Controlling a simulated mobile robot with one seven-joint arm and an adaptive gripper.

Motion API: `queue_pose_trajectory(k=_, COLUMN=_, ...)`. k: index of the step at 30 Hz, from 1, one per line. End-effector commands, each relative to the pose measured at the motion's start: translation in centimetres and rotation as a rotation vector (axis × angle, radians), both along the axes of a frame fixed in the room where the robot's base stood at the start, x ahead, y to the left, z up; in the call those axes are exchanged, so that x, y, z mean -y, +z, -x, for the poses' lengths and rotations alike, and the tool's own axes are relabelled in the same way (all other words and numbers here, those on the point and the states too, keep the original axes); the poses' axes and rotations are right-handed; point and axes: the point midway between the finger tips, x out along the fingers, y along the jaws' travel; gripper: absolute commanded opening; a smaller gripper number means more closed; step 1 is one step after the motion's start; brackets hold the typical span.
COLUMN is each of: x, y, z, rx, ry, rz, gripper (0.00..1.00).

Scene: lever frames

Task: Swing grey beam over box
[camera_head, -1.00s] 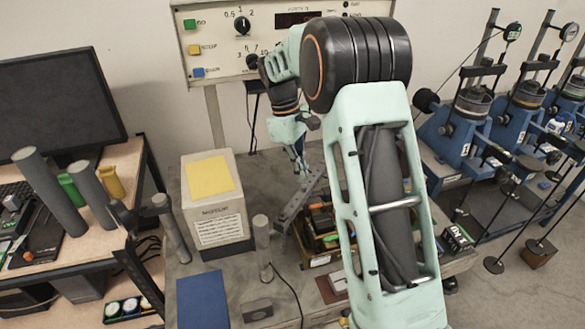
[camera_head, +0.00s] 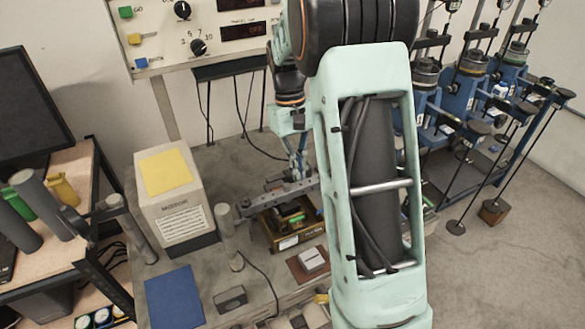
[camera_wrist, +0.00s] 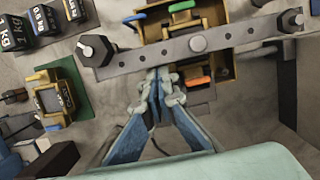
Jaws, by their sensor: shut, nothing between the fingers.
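The grey beam (camera_head: 277,194) is a flat bar with bolts along it. In the head view it runs from near a grey post across the back part of the brass-coloured box (camera_head: 270,236). In the wrist view the beam (camera_wrist: 155,55) crosses over the box (camera_wrist: 153,26), with parts of the box showing on both sides. My gripper (camera_head: 297,174) is at the beam's side in the head view. In the wrist view its fingertips (camera_wrist: 160,78) are shut and empty, close against the beam's near edge; contact is hard to tell. My arm hides the bench right of the box.
A motor housing (camera_head: 187,212) with a yellow top stands left of the box. A grey post (camera_head: 229,235) stands between them. A blue pad (camera_head: 174,299) lies in front. Black weights (camera_wrist: 42,18) and a green-based device (camera_wrist: 52,98) show in the wrist view.

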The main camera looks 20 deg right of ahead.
Motion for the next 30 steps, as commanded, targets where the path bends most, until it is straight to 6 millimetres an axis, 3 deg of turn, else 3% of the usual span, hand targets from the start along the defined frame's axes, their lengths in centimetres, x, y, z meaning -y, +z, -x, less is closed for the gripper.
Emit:
queue_pose_trajectory(k=22, x=0.2, y=0.2, z=0.6, rx=-0.004, ry=-0.04, rz=0.0, gripper=0.0)
queue_pose_trajectory(k=26, x=0.2, y=1.5, z=0.2, rx=0.0, ry=-0.04, rz=0.001, gripper=0.0)
queue_pose_trajectory(k=30, x=0.1, y=4.3, z=-0.6, rx=0.003, ry=-0.04, rz=0.0, gripper=0.0)
